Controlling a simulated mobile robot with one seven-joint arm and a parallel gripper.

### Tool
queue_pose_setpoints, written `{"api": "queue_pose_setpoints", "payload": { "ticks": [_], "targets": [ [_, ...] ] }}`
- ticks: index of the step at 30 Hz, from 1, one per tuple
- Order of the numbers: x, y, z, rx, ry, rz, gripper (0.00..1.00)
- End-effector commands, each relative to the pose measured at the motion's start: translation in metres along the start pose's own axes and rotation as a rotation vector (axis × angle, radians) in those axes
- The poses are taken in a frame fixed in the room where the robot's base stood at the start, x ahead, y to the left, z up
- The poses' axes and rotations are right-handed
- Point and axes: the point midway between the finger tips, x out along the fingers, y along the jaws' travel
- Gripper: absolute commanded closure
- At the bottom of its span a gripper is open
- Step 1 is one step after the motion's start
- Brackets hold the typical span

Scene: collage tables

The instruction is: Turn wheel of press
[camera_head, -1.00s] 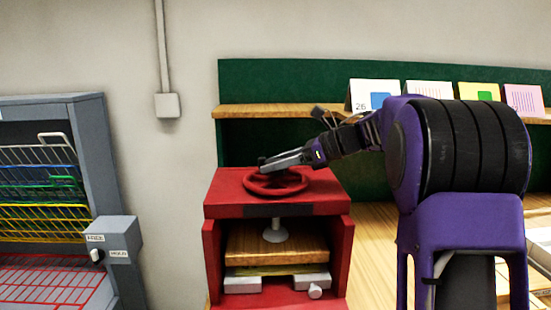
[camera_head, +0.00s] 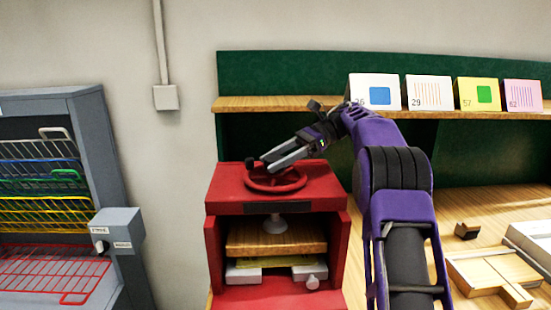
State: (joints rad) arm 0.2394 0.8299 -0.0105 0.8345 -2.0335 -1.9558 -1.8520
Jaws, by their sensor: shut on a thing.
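The red press (camera_head: 278,208) stands on the wooden table, with a red wheel (camera_head: 290,184) lying flat on its top. A dark knob (camera_head: 250,163) stands up at the wheel's far left rim. My gripper (camera_head: 264,162) reaches in from the upper right, over the wheel's far left part, its fingers beside the knob. It is shut on the wheel's knob, though the exact contact is small and hard to see.
A grey rack (camera_head: 100,150) with coloured wire shelves and a switch box (camera_head: 118,232) stands at left. Cards (camera_head: 375,92) stand on the wooden shelf (camera_head: 290,104) behind. A wooden jig (camera_head: 495,275) and small dark block (camera_head: 467,231) lie on the right table.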

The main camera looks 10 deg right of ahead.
Motion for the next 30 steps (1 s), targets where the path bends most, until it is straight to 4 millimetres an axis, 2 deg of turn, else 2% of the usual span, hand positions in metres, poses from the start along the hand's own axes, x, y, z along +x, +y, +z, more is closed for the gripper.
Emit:
{"api": "queue_pose_setpoints", "payload": {
  "ticks": [13, 14, 18, 19, 30],
  "targets": [
    [0.0011, -0.0001, 0.0011, -0.005, -0.002, 0.011, 1.00],
    [0.0011, -0.0001, 0.0011, -0.005, -0.002, 0.011, 0.35],
    [0.0009, -0.0001, 0.0009, -0.005, -0.002, 0.010, 0.10],
    [0.0008, -0.0001, 0.0008, -0.004, -0.002, 0.010, 0.07],
    [0.0003, -0.0001, 0.0002, -0.003, -0.001, 0.009, 0.07]
  ]
}}
